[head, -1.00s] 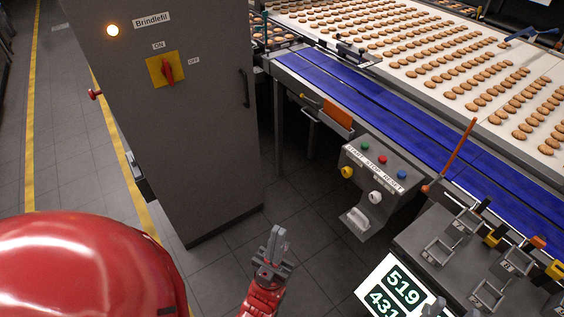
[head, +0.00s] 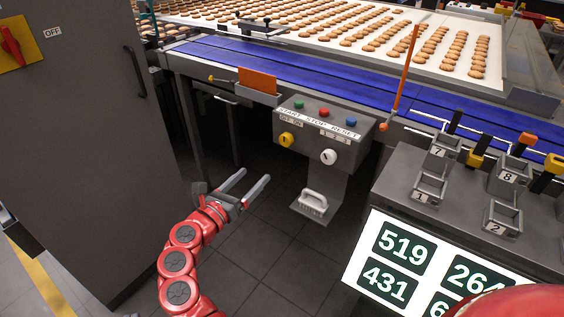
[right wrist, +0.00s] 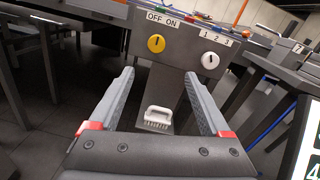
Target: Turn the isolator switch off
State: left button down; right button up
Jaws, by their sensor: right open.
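The red rotary switch (head: 12,42) sits on a yellow plate on the grey cabinet door. It is cut by the left edge of the head view. An OFF label (head: 52,33) is to its right; the ON label is out of view. My right gripper (head: 256,178) is open and empty, low in front of the control box and well to the right of and below the switch. In the right wrist view its spread fingers (right wrist: 159,75) point towards the control box. My left gripper is not in view.
The control box (head: 365,140) carries coloured buttons, a yellow OFF/ON knob (head: 286,140) and a white knob (head: 328,157). A white-handled brush (head: 313,203) rests below it. The blue conveyor (head: 290,68) runs behind. A bin-and-display stand (head: 385,190) is at right. The cabinet (head: 80,150) stands at left.

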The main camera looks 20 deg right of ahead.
aim_at(284, 142)
jog(key=x, duration=1.7)
jog(key=shift+w+a+f, duration=0.15)
jog(key=shift+w, duration=0.15)
grip_shut()
